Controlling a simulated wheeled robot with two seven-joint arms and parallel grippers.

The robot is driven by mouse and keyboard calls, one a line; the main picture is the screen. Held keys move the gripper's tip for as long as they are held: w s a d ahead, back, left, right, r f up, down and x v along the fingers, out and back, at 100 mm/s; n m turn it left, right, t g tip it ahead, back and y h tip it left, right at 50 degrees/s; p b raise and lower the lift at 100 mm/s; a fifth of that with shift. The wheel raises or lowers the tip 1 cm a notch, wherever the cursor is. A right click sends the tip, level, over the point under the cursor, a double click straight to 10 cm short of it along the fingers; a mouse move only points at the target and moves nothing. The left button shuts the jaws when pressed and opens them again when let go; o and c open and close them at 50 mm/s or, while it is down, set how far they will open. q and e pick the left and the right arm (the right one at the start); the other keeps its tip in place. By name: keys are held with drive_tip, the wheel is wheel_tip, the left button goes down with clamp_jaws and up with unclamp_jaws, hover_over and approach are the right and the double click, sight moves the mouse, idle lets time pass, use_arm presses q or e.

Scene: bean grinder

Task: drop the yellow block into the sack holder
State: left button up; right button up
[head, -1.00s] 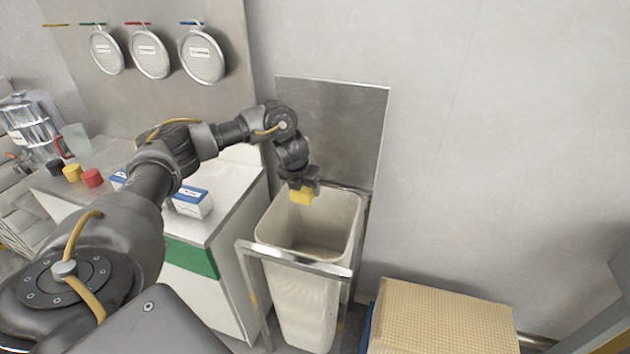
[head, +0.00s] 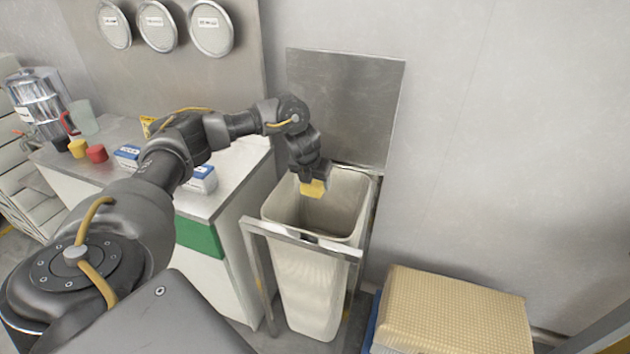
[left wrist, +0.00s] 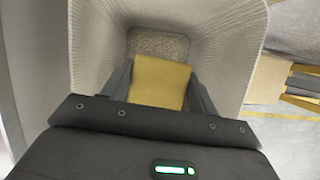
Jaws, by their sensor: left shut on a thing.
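The yellow block (head: 313,188) is held between the fingers of my left gripper (head: 314,178), which is shut on it. The sack holder (head: 301,240) is a metal frame with an open pale sack (head: 305,285) standing in it. The block hangs at the sack's mouth, over the opening toward its back left. In the left wrist view the yellow block (left wrist: 160,82) sits between the fingers, with the sack's inner walls (left wrist: 215,45) around it and the sack's bottom beyond. My right gripper is not in view.
A counter (head: 235,180) with a green panel stands left of the sack holder, bearing small boxes and red and yellow pieces. A metal plate (head: 345,100) is on the wall behind. A tan textured stack (head: 455,310) stands at the lower right.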

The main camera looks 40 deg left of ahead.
use_arm(q)
drive_tip(key=o, duration=1.1)
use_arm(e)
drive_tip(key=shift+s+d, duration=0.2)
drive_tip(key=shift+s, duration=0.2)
use_arm(q)
drive_tip(key=shift+o, duration=0.2)
drive_tip(key=shift+r, duration=0.1)
drive_tip(key=shift+s+r, duration=0.15)
drive_tip(key=shift+r, duration=0.1)
drive_tip(key=p+v, duration=0.2)
drive_tip(key=v, duration=0.8)
drive_tip(key=shift+p, duration=0.3)
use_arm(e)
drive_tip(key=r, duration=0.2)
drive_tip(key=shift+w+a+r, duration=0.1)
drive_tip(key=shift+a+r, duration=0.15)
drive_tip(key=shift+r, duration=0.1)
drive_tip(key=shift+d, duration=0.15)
